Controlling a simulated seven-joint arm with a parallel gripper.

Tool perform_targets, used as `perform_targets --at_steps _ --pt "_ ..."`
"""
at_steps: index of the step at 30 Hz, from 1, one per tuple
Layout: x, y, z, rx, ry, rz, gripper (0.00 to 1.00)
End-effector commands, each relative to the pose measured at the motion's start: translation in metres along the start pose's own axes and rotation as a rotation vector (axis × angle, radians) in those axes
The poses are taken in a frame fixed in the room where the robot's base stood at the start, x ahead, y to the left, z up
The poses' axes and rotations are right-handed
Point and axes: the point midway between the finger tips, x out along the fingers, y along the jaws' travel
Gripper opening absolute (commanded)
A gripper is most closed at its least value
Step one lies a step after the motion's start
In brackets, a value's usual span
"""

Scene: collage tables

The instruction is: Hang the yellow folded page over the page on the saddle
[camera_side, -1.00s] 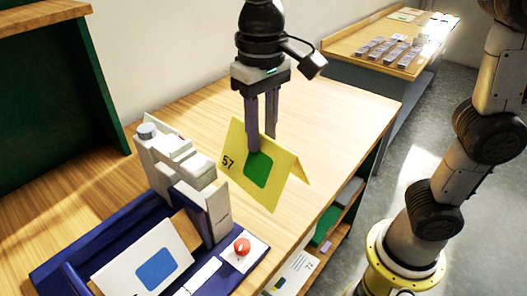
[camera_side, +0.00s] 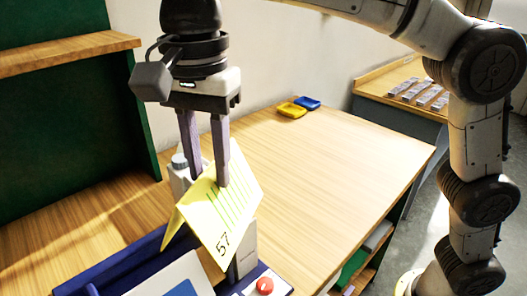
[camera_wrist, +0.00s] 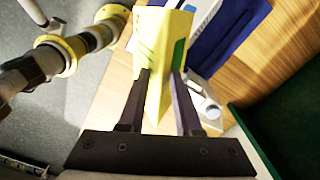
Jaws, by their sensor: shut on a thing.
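The yellow folded page (camera_side: 228,203) hangs tent-like from my gripper (camera_side: 209,182), ridge up, with green lines and "57" on the face toward the side camera. My gripper is shut on it near the ridge, above the blue stand. In the wrist view the page (camera_wrist: 153,50) lies between my fingers (camera_wrist: 160,74), with part of a green patch showing. A white page with a blue patch (camera_side: 153,286) is at the bottom edge of the side view, partly cut off, below and left of the yellow page. The saddle under it is hidden.
The blue stand (camera_side: 75,284) carries a grey-white device, mostly behind the yellow page, and a red knob (camera_side: 265,285). A yellow tray (camera_side: 290,110) and a blue tray (camera_side: 308,103) sit at the table's back. The table's right side is clear. A green shelf (camera_side: 70,110) stands left.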

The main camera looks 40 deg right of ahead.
Motion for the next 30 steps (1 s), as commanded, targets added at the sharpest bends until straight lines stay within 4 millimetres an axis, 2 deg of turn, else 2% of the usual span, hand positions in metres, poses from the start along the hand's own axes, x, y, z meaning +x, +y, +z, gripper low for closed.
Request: perform_targets --at_steps 6,13,18,23,30 --pt "0.026 -0.044 0.027 0.237 0.002 0.004 0.06" --pt "0.056 -0.077 0.045 0.413 0.002 0.002 0.06" --pt "0.066 -0.086 0.051 0.469 0.000 -0.001 0.06" --pt "0.073 -0.087 0.051 0.475 0.001 0.001 0.06" --pt "0.093 -0.086 0.051 0.474 0.001 0.001 0.06"
